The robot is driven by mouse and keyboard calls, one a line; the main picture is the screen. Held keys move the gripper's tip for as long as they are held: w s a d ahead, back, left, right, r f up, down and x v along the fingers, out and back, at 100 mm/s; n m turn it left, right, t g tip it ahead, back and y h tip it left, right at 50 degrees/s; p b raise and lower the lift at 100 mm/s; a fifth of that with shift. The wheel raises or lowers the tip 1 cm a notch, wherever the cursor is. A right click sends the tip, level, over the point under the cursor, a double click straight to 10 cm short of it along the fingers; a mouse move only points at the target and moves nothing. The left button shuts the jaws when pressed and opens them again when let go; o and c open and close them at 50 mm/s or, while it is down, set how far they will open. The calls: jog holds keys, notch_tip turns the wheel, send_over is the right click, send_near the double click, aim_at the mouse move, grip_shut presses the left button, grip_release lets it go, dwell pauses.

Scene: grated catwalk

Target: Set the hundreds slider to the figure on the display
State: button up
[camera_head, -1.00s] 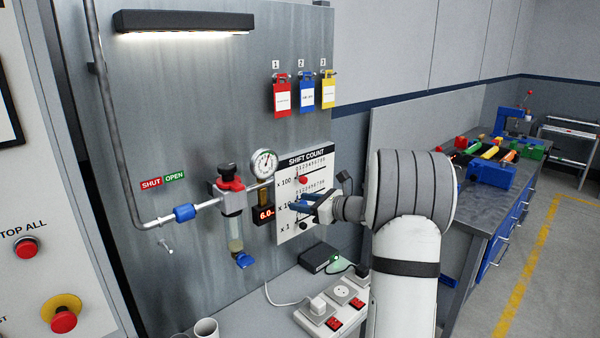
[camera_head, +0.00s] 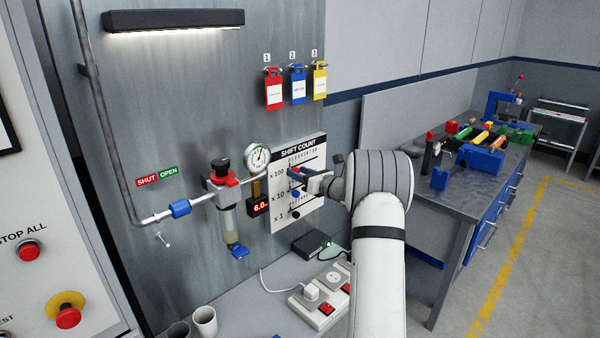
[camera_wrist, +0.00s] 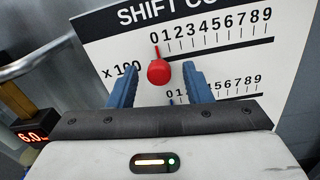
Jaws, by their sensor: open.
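The white SHIFT COUNT board (camera_head: 283,222) carries slider rows marked x 100, x 10 and x 1. In the wrist view, the red x 100 knob (camera_wrist: 158,72) has its pointer at about 0, the left end of its scale. My gripper (camera_wrist: 159,80) is open, with one blue finger on each side of the knob in the picture. I cannot tell whether the fingertips reach around it. In the head view, my gripper (camera_head: 296,179) is at the board and partly covers the rows. The red-lit display (camera_head: 260,206) shows 6.0, and any further digits are hidden or unclear.
A pipe with a gauge (camera_head: 257,157) and a valve (camera_head: 222,180) runs left of the board. Lock tags (camera_head: 298,84) hang above it. A socket strip (camera_head: 322,303) and black box (camera_head: 311,243) lie below. A workbench (camera_head: 470,190) stands right.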

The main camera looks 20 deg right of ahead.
jog(key=shift+c, duration=0.2)
grip_shut()
dwell(0.4)
